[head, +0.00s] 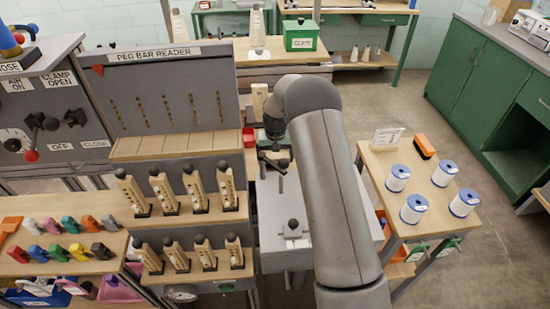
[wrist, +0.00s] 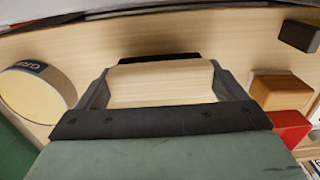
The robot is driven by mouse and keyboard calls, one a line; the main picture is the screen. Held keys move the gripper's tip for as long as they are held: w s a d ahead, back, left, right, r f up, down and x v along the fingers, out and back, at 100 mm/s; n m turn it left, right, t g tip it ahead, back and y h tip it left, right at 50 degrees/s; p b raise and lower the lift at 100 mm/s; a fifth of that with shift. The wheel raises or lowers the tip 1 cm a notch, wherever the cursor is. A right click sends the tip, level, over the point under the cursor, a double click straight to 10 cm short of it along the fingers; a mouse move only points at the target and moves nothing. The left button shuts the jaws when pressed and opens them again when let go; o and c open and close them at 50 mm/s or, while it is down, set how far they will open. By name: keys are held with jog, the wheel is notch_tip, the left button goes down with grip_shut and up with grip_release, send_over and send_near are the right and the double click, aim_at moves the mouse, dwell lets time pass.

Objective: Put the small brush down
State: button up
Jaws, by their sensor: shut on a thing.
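In the wrist view, my gripper (wrist: 162,88) has its two grey fingers on either side of a pale wooden block (wrist: 160,82), which I take to be the small brush. It is shut on this block. A dark strip (wrist: 159,58) shows along the block's far edge; I cannot tell if it is bristles. A pale wooden surface lies behind the block, and I cannot tell whether they touch. In the head view, my gripper (head: 272,132) is small and partly hidden by my arm, near the grey stand in the middle. The held block cannot be made out there.
In the wrist view, a round labelled container (wrist: 30,97) is at left; a brown block (wrist: 280,91), red block (wrist: 290,128) and dark block (wrist: 300,35) are at right.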

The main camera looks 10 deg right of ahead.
aim_at(275, 156)
jog(key=shift+f, duration=0.45)
jog(key=shift+f, duration=0.25)
jog(key=o, duration=0.8)
jog(key=shift+r, duration=0.1)
notch_tip(275, 156, up, 12)
jog(key=b, duration=0.1)
jog(key=s+r, duration=0.6)
jog(key=s, duration=0.2)
jog(key=shift+n, duration=0.8)
jog(key=s, duration=1)
jog(key=s+r, duration=0.1)
jog(key=s, duration=1)
jog(key=s+a+r, duration=0.1)
jog(key=s, duration=1)
